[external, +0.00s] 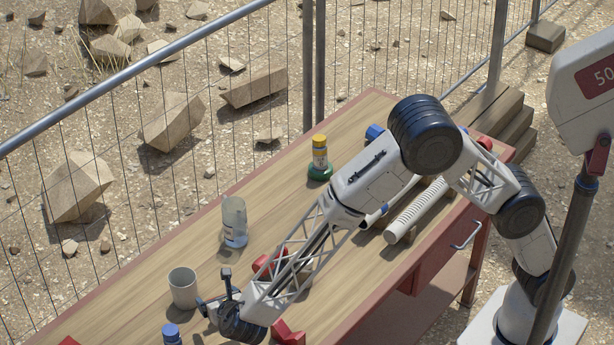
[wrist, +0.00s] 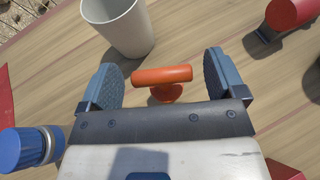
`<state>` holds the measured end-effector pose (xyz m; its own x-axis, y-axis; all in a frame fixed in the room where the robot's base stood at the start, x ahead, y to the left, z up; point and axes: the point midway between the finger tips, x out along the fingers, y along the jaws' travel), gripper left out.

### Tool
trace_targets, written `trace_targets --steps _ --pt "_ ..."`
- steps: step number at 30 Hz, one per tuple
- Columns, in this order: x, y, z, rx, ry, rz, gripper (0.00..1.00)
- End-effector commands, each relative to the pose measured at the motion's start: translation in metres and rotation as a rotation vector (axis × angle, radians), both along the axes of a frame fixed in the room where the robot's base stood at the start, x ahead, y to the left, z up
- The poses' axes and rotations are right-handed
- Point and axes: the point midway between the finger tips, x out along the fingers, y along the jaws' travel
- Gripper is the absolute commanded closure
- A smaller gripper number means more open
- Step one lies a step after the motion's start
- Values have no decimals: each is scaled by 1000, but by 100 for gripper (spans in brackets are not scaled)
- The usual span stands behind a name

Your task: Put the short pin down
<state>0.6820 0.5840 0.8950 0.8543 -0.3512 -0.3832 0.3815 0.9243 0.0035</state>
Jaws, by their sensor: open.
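An orange pin-like piece (wrist: 162,75) shows in the wrist view, with a short bar across the top and a rounder orange part below it. I take it to be the short pin. My gripper (external: 218,296) is low over the near left part of the table in the external view. In the wrist view its two blue-grey fingers (wrist: 163,82) stand open on either side of the orange piece, with a gap at both ends of the bar. The external view does not clearly show the piece, so its exact contact with the table is hard to tell.
A pale cup (external: 184,289) stands close to my gripper, also in the wrist view (wrist: 124,28). A blue-capped jar (wrist: 28,149) is at lower left.

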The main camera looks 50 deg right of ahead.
Motion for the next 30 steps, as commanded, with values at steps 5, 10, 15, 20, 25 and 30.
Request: trace_targets --steps 5,10,15,20,25,30 --pt "-25 11 12 0 -1 2 11" --pt "-48 21 22 2 -2 2 11" --pt "-67 28 31 1 -2 1 11" --pt "-76 31 34 0 0 0 11" --pt "-79 33 36 0 0 -1 11" --pt "-79 33 36 0 -1 0 11"
